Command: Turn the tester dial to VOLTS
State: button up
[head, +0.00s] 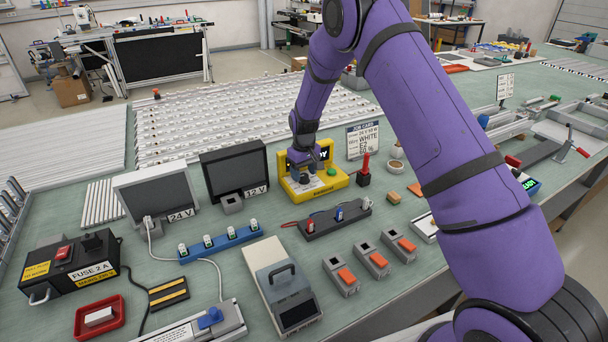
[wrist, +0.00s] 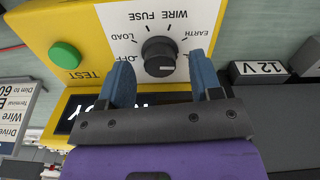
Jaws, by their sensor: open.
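The yellow tester (head: 336,184) stands on the bench, its black display partly hidden by my arm in the head view. The wrist view shows the tester (wrist: 40,22) upside down. Its black dial (wrist: 159,57) sits on a white panel with OFF, LOAD, FUSE, WIRE and EARTH legible around it. A label near my right finger is covered, and I cannot read VOLTS. A white mark shows on the dial's lower part. My gripper (wrist: 158,62) is open, one blue finger on each side of the dial, with gaps visible. The green TEST button (wrist: 65,55) is left of the dial.
A 12 V monitor (head: 235,168) and a 24 V monitor (head: 155,190) stand left of the tester. A job card (head: 362,140) and a red-tipped black block (head: 364,174) are on its right. A dark connector strip (head: 335,219) lies in front.

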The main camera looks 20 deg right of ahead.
aim_at(304, 175)
jog(key=shift+f, duration=0.55)
jog(key=c, duration=0.9)
jog(key=shift+m, duration=0.7)
jog(key=o, duration=0.9)
notch_tip(304, 175, up, 11)
